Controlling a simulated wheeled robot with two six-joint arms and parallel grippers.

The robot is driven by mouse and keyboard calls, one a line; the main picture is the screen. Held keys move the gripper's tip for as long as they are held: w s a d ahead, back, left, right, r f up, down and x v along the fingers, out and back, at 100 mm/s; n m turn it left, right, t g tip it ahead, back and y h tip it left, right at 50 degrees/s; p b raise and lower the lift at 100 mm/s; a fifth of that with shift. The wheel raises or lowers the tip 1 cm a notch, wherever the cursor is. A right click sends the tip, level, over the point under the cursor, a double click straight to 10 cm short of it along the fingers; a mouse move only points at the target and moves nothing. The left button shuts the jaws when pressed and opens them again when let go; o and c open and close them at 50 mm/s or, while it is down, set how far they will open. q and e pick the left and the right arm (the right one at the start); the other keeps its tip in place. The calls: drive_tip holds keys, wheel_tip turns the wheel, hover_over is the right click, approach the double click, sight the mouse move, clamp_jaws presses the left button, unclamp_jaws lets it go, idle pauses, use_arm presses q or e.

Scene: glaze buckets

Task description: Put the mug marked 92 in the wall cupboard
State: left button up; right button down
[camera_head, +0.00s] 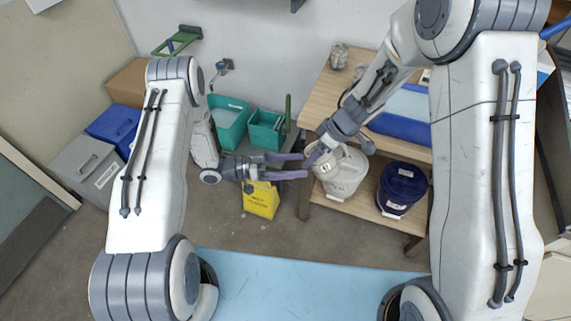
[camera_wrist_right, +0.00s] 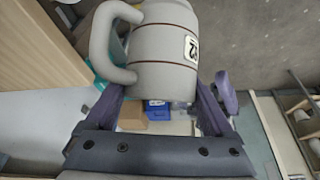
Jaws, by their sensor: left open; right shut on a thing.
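In the right wrist view a grey mug (camera_wrist_right: 158,55) with thin brown bands sits between the purple fingers of my right gripper (camera_wrist_right: 168,108), which is shut on it. Its handle is on the left. A white label on its side shows dark digits, turned and partly cut off, that look like 92. In the head view my right gripper (camera_head: 318,152) hangs in front of the wooden bench, and the mug is hard to separate from the pale bucket behind. My left gripper (camera_head: 300,166) is open and empty, close beside it. I cannot make out the wall cupboard.
A wooden bench (camera_head: 321,91) carries a small grey vessel (camera_head: 339,56) and a blue bin (camera_head: 403,126). A pale bucket (camera_head: 346,178) and a dark blue bucket (camera_head: 402,188) stand on its lower shelf.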

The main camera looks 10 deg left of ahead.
sight(328, 163)
use_arm(q)
drive_tip(key=d, duration=0.3)
drive_tip(key=w+d, duration=0.1)
drive_tip(key=d, duration=0.5)
drive_tip(key=shift+w, duration=0.4)
drive_tip(key=c, duration=1.4)
use_arm(e)
unclamp_jaws()
